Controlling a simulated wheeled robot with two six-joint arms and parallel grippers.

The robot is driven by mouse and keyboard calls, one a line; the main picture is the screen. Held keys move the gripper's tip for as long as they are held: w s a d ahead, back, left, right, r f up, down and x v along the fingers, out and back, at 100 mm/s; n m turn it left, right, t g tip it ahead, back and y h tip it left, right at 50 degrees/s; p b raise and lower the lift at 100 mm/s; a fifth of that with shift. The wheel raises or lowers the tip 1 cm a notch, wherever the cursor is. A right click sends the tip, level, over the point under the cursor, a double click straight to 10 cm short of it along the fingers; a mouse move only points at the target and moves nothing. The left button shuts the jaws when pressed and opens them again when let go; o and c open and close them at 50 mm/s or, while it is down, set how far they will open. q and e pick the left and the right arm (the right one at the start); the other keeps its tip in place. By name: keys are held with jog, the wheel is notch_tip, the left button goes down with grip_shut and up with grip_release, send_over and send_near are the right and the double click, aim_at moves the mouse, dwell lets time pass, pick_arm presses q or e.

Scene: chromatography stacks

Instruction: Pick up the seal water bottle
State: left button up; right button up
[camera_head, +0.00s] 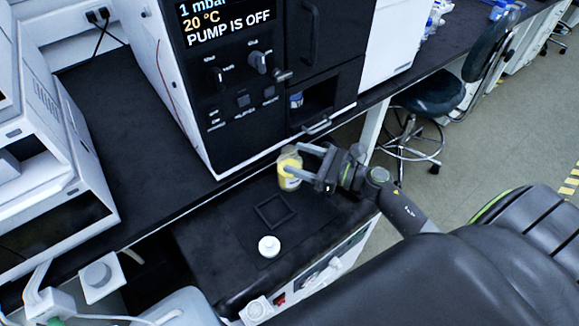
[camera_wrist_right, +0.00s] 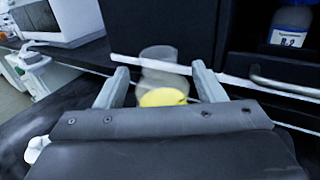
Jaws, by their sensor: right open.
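A clear bottle with yellow contents (camera_head: 287,181) stands on the low black worktop in front of the black instrument; I take it as the seal water bottle, but cannot read its label. My right gripper (camera_head: 295,159) is open, with its two fingers reaching the bottle from the right. In the right wrist view the bottle (camera_wrist_right: 161,98) shows between the open fingers (camera_wrist_right: 160,72), its lower part hidden by the gripper body. I cannot tell whether either finger touches it. My left gripper is not in view.
A white round cap-like piece (camera_head: 269,246) and a black square frame (camera_head: 274,211) lie on the worktop. The black instrument (camera_head: 240,130) rises behind the bottle. A blue-capped bottle (camera_wrist_right: 291,24) stands in its compartment. A chair (camera_head: 430,97) stands at the right.

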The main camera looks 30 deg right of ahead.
aim_at(285, 152)
jog(key=shift+w+a+r, duration=0.2)
jog(key=shift+w+a, duration=0.05)
jog(key=shift+w, duration=0.05)
jog(key=p+x, duration=0.2)
jog(key=x, duration=0.1)
jog(key=shift+w+a+r, duration=0.15)
jog(key=shift+w+a, duration=0.35)
jog(key=shift+w, duration=0.05)
grip_shut()
